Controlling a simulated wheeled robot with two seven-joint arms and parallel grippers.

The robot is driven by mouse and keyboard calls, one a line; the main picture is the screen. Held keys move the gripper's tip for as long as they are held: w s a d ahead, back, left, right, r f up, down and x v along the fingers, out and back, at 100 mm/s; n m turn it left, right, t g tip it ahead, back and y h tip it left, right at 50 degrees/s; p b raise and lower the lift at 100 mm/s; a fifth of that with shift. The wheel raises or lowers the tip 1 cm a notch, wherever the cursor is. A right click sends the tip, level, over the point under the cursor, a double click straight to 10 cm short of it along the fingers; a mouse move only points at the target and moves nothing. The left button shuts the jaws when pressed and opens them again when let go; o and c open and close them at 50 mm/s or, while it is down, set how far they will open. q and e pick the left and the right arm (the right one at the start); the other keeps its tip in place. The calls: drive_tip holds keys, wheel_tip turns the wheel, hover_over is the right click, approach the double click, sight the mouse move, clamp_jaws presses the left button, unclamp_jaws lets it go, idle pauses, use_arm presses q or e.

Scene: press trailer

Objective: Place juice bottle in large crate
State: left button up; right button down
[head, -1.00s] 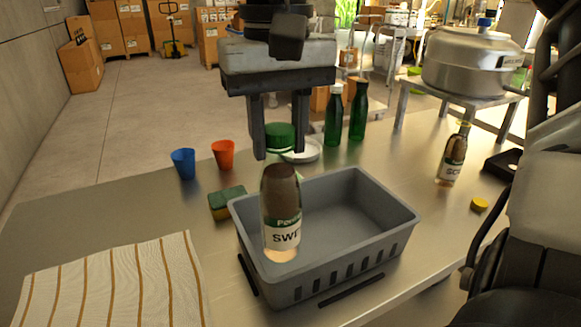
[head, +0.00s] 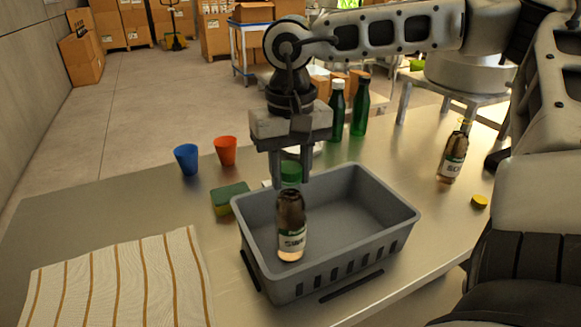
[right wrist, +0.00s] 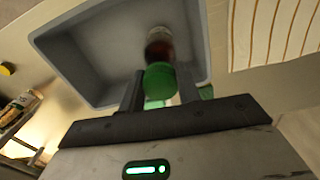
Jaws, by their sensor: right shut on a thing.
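A juice bottle (head: 291,222) with a green cap and a white-and-green label hangs upright in my right gripper (head: 290,182). The gripper is shut on the bottle's cap. The large grey crate (head: 376,238) stands on the table, and the bottle's lower part is within the crate's outline, near its left end. In the right wrist view the bottle (right wrist: 159,46) reaches from the fingers down over the crate's inside (right wrist: 105,60). I cannot tell whether the bottle touches the crate floor. My left gripper is in neither view.
A sponge (head: 230,198), a blue cup (head: 187,159) and an orange cup (head: 226,151) stand left of the crate. A striped cloth (head: 120,280) lies front left. Green bottles (head: 359,108) stand behind, and another bottle (head: 453,155) and a yellow cap (head: 479,202) are at right.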

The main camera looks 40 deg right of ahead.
drive_tip(key=c, duration=1.4)
unclamp_jaws()
drive_tip(key=shift+f, duration=0.15)
drive_tip(key=o, duration=0.4)
wheel_tip(320, 180, up, 12)
drive_tip(key=shift+r, duration=0.25)
drive_tip(key=shift+a, duration=0.1)
